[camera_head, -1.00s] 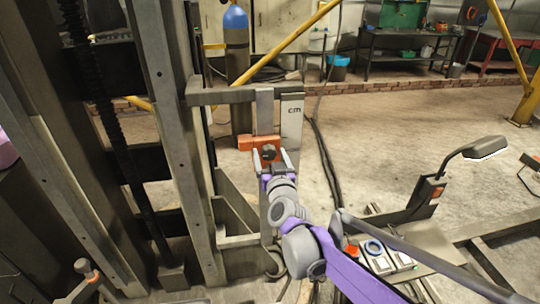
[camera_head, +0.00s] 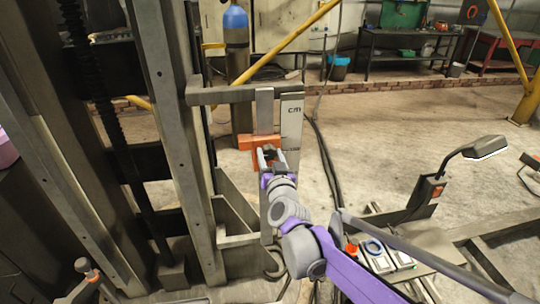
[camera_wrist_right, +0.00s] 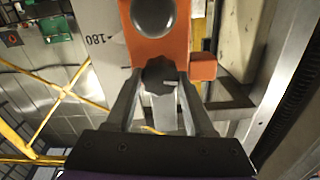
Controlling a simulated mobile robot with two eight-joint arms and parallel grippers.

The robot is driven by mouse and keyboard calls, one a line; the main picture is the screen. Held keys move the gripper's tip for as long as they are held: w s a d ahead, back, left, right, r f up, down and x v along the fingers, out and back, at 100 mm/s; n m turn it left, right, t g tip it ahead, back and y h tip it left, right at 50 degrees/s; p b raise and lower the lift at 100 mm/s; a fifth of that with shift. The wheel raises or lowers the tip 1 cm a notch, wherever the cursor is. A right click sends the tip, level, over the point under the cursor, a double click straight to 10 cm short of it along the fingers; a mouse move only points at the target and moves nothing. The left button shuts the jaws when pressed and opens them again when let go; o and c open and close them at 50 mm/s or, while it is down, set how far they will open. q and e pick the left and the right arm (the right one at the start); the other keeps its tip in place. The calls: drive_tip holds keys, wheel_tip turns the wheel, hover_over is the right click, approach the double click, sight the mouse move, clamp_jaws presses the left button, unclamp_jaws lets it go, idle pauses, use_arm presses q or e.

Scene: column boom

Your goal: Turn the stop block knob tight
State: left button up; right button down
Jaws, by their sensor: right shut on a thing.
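The orange stop block (camera_head: 258,142) sits on the vertical rail beside the scale plate marked "cm" (camera_head: 291,120) in the head view. The stop block also shows in the right wrist view (camera_wrist_right: 163,45), with a round grey part on its face. The dark knob (camera_wrist_right: 158,74) sticks out of the block toward me. My right gripper (camera_head: 269,154) is at the block, its fingers on both sides of the knob, shut on it. In the wrist view the fingertips (camera_wrist_right: 159,80) touch the knob's sides. The knob is mostly hidden by the fingers in the head view. My left gripper is not in view.
A tall steel column (camera_head: 172,120) stands left of the block, with a horizontal bar (camera_head: 215,97) above it. A lamp-like arm (camera_head: 468,149) and a tray of small parts (camera_head: 385,258) are at right. Open floor lies behind.

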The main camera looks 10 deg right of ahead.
drive_tip(key=m, duration=0.4)
drive_tip(key=m+p, duration=0.1)
drive_tip(key=m, duration=0.3)
drive_tip(key=shift+d, duration=0.1)
drive_tip(key=m+p, duration=0.1)
drive_tip(key=m, duration=0.3)
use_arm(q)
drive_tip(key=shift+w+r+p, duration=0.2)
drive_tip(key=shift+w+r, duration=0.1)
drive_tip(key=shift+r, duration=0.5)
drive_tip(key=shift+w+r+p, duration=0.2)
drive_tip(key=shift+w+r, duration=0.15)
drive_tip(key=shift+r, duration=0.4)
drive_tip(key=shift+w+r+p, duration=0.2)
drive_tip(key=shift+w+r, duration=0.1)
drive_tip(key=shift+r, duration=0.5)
use_arm(e)
drive_tip(key=shift+m, duration=1.4)
drive_tip(key=shift+f, duration=0.1)
drive_tip(key=shift+c, duration=1.3)
unclamp_jaws()
